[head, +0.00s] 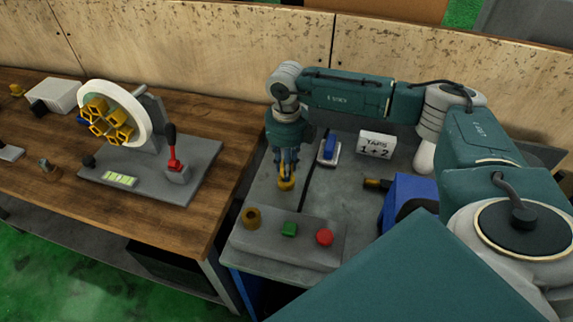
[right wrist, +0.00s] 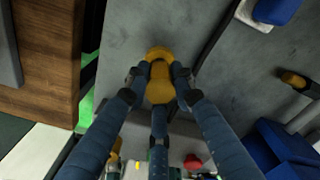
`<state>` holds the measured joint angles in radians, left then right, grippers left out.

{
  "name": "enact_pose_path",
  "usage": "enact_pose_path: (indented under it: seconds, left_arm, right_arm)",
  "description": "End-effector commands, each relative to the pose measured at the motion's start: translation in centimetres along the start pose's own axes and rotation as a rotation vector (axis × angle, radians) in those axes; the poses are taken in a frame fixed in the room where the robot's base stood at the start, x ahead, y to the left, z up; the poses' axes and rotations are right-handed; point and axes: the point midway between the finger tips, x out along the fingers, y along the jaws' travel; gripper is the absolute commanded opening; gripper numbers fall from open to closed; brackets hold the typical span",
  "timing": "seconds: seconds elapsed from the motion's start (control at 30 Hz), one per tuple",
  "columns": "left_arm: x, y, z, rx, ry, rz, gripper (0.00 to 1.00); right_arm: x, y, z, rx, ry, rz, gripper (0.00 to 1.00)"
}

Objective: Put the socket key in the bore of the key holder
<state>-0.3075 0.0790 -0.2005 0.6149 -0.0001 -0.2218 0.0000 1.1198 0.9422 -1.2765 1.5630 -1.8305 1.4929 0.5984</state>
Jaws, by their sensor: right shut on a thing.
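My right gripper (head: 286,172) points down over the grey bench top and is shut on a yellow piece (head: 286,184), which I take to be the socket key. In the right wrist view the fingers (right wrist: 158,82) close around this yellow piece (right wrist: 160,92), with a rounded end towards the camera. Whether its lower end touches the bench I cannot tell. A brass-coloured round piece with a dark opening (head: 251,217) stands on the grey panel in front; it may be the key holder, apart from the gripper. My left gripper is not in view.
The grey panel (head: 270,243) also carries a green button (head: 289,229) and a red button (head: 325,237). A blue machine part (head: 400,200), a blue-and-white item (head: 329,150) and a "TAPS 1+2" sign (head: 376,146) stand to the right. A wooden table (head: 190,225) with a fixture is at left.

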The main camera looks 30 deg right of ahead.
Motion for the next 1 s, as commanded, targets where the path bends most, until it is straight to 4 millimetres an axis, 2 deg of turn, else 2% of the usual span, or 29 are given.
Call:
enact_pose_path:
  seconds: [0.17,0.2,0.3,0.57,0.67,0.7,0.83,1.0]
  left_arm:
    - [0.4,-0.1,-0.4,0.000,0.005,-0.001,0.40]
    - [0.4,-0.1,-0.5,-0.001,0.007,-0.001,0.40]
    - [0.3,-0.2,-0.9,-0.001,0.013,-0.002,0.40]
    - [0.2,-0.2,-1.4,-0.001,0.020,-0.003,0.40]
    - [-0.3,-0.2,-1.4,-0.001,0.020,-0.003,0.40]
    - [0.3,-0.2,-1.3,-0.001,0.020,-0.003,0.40]
    - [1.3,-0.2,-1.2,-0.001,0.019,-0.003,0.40]
    - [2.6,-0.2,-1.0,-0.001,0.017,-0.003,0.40]
  right_arm:
    - [0.4,0.0,0.0,0.000,-0.001,0.001,0.00]
    - [0.4,0.0,0.0,0.000,0.000,0.001,0.26]
    - [0.3,0.0,0.0,0.000,0.000,0.000,0.43]
    - [0.2,0.0,0.0,0.000,0.000,0.000,0.43]
    - [-0.4,0.0,0.0,0.000,-0.001,0.000,0.43]
    - [-0.5,0.0,0.1,0.000,-0.004,0.001,0.43]
    - [-2.5,0.1,0.2,-0.001,-0.006,0.002,0.43]
    - [-6.3,0.1,0.2,-0.001,-0.008,0.001,0.43]
